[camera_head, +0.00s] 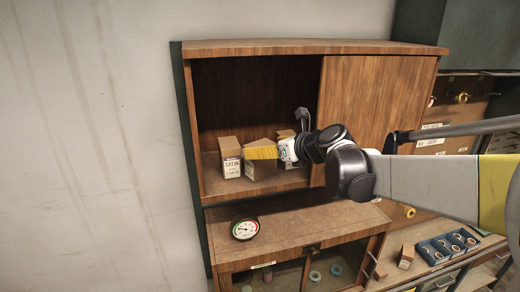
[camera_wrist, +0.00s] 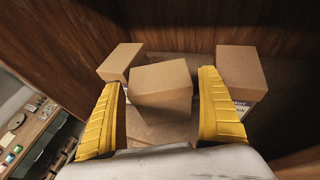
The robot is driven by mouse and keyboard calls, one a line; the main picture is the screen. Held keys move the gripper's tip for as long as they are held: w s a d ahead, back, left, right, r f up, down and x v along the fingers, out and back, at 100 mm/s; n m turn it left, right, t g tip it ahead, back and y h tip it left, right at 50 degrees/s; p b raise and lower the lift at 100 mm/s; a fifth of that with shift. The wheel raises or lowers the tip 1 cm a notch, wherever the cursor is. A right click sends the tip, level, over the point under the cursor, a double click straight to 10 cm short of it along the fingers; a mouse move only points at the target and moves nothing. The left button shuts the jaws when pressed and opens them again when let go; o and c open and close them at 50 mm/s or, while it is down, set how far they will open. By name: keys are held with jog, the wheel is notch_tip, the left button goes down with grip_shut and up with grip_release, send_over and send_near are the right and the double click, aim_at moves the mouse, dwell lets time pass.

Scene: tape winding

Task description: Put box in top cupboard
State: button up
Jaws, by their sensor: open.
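The top cupboard (camera_head: 224,50) is wooden, with its left half open and a sliding panel (camera_head: 372,102) over the right half. Three brown cardboard boxes stand on its floor. The left box (camera_head: 230,158) has a white "SATIN" label; the middle box (camera_head: 258,169) and the right box (camera_head: 285,135) are partly hidden by my gripper. My gripper (camera_wrist: 160,108) is inside the cupboard opening, its yellow fingers open on either side of the middle box (camera_wrist: 162,82). The other two boxes, at left (camera_wrist: 120,62) and right (camera_wrist: 240,74) in the wrist view, stand outside the fingers. I cannot tell whether a finger touches the middle box.
A round gauge (camera_head: 245,229) lies on the ledge below the cupboard. Another small box (camera_head: 406,256) and a blue tray (camera_head: 448,246) sit on the lower right bench. The cupboard's left wall and sliding panel bound the opening.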

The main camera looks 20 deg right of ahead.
jog(key=b+v, duration=0.1)
jog(key=v, duration=0.8)
jog(key=s+a+f+n+g+h, duration=0.1)
jog(key=s+a+f+n+g, duration=0.2)
jog(key=s+n, duration=0.35)
jog(key=s+a+f+n, duration=0.3)
jog(key=s+f+n, duration=0.2)
jog(key=n, duration=0.2)
jog(key=s+f+n+g+h, duration=0.1)
jog(key=s+f+n, duration=0.3)
jog(key=n, duration=0.5)
jog(key=s+d+f+n+g+h, duration=0.1)
jog(key=s+f+n+h, duration=0.2)
jog(key=s+f+n, duration=0.2)
jog(key=s+n, duration=0.3)
jog(key=n, duration=0.1)
jog(key=shift+f, duration=0.2)
jog(key=shift+w+d, duration=0.1)
